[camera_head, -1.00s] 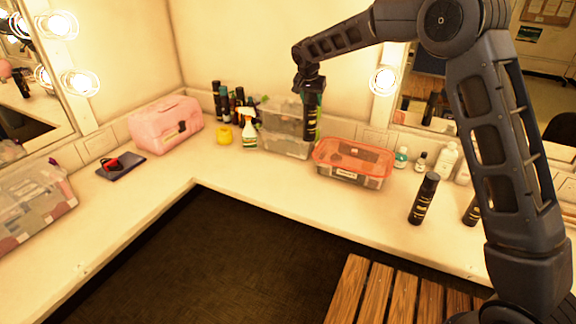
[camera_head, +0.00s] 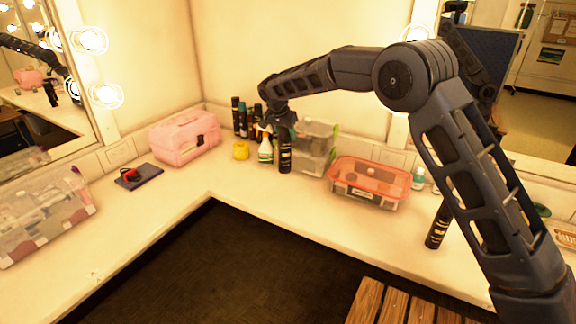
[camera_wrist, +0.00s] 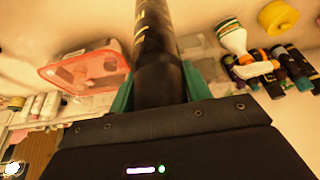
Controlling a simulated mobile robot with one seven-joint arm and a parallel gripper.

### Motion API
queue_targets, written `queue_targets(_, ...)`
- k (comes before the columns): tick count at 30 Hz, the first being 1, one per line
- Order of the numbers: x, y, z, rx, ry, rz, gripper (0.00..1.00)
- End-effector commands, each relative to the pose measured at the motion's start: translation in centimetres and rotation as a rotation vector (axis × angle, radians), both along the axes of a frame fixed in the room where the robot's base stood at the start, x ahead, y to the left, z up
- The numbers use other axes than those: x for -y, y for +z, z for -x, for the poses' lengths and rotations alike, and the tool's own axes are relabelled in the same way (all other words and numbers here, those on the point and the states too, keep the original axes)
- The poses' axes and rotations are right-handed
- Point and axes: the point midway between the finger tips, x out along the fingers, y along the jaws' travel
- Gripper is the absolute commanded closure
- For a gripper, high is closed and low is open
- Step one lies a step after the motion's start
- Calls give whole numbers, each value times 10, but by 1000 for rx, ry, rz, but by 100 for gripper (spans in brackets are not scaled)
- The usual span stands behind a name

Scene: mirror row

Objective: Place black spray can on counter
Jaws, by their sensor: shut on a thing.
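My gripper (camera_head: 284,130) is shut on a black spray can (camera_head: 285,158). The can is upright, low over or on the counter (camera_head: 235,190); I cannot tell whether its base touches. It is in front of the clear bin and just right of the white spray bottle. In the wrist view the can (camera_wrist: 155,45) stands out between the green-edged fingers (camera_wrist: 158,88), and its far end runs out of the picture. A second black can (camera_head: 437,228) stands on the right part of the counter, partly behind my arm.
The white spray bottle (camera_head: 265,150), a yellow roll (camera_head: 241,151) and several dark bottles (camera_head: 240,118) stand left of the can. The clear bin (camera_head: 318,150) and red-lidded box (camera_head: 368,182) are to its right. A pink case (camera_head: 185,138) is further left. Counter in front is bare.

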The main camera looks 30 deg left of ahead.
Motion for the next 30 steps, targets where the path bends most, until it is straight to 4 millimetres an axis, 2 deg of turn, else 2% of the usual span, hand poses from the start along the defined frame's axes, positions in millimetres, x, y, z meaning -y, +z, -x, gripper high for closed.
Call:
queue_targets(6,0,-48,0,0,1,1,99)
queue_targets(12,0,-81,0,0,1,-1,99)
queue_targets(20,0,-96,0,1,1,-2,99)
queue_targets(27,0,-127,0,1,1,-1,99)
queue_targets(30,0,-133,0,1,1,-2,99)
